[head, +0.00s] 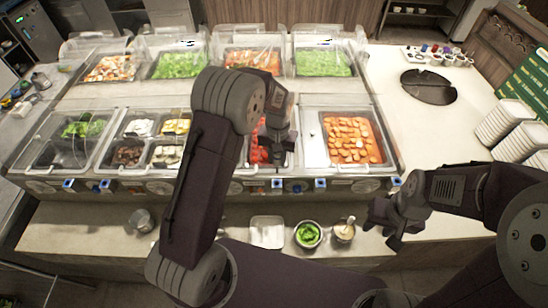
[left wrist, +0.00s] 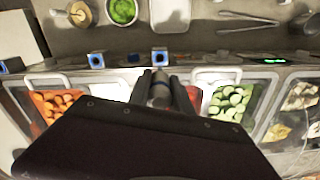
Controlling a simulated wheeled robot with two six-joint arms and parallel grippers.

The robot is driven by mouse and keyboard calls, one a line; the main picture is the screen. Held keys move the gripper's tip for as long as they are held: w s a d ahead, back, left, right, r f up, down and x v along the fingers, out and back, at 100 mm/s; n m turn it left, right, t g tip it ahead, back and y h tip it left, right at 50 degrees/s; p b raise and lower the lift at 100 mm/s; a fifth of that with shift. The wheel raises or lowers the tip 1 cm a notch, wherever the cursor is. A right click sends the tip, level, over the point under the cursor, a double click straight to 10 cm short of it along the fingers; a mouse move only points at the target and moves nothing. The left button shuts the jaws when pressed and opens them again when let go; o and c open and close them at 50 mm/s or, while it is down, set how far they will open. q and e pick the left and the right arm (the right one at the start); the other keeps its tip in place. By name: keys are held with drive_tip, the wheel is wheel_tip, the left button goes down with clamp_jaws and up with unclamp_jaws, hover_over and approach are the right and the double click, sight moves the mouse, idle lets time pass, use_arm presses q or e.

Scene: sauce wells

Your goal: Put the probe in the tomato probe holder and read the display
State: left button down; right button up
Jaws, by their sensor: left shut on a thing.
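My left gripper (head: 280,150) reaches over the front row of wells, above the red tomato well (head: 260,152). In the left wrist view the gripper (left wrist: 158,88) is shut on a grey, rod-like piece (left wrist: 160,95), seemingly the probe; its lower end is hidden. Red tomato shows beside the fingers (left wrist: 195,95). Small blue-faced units line the counter front; one (head: 277,183) sits just below my left gripper and shows in the left wrist view (left wrist: 160,56). I cannot tell which are holders or displays; no reading is legible. My right gripper (head: 384,226) is open and empty over the front ledge.
The carrot well (head: 352,140) lies right of the tomato; green slices (left wrist: 230,102) lie on its other side. A white tray (head: 267,232), a bowl of greens (head: 308,235) and a sauce cup (head: 343,231) stand on the front ledge. Clear covers stand over the back wells.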

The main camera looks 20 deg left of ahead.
use_arm(q)
drive_tip(key=shift+s+d+f, duration=0.1)
drive_tip(key=shift+f, duration=0.15)
drive_tip(key=shift+s+f+b, duration=0.15)
drive_tip(key=shift+f+b, duration=0.55)
drive_tip(key=shift+b, duration=0.2)
wheel_tip(320, 180, down, 4)
drive_tip(key=b, duration=0.3)
drive_tip(key=shift+r, duration=0.15)
drive_tip(key=shift+f, duration=0.45)
drive_tip(key=shift+f, duration=0.1)
drive_tip(key=shift+f+b, duration=0.9)
drive_tip(key=shift+f, duration=0.2)
